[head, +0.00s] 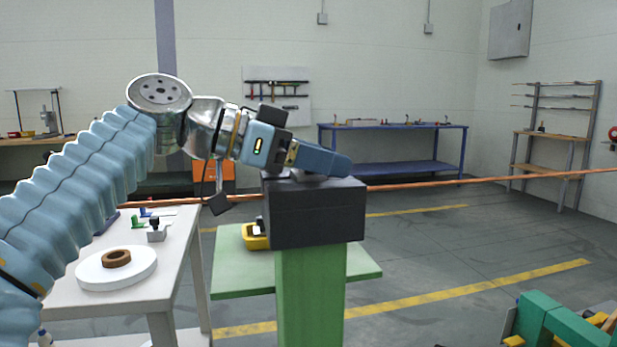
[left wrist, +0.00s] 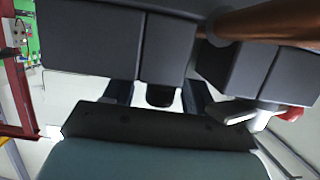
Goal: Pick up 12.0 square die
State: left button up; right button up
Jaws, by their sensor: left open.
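My left gripper (head: 322,160) reaches in from the left above a black block (head: 318,212) on a green post (head: 311,300). In the left wrist view, the two dark fingers of my left gripper (left wrist: 157,92) are apart, facing dark block faces (left wrist: 90,38). A small dark rounded piece (left wrist: 160,96) shows between the fingers; I cannot tell whether they touch it. No marking reading 12.0 is legible, so I cannot tell which piece is the square die. My right gripper is not in view.
A white table (head: 175,280) at left carries a white disc (head: 95,275), a brown ring (head: 117,258) and small pieces. A yellow tool (head: 254,238) sits behind the block. Green machinery (head: 555,325) stands lower right.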

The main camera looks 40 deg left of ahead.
pick_arm(q)
grip_shut()
dwell(0.3)
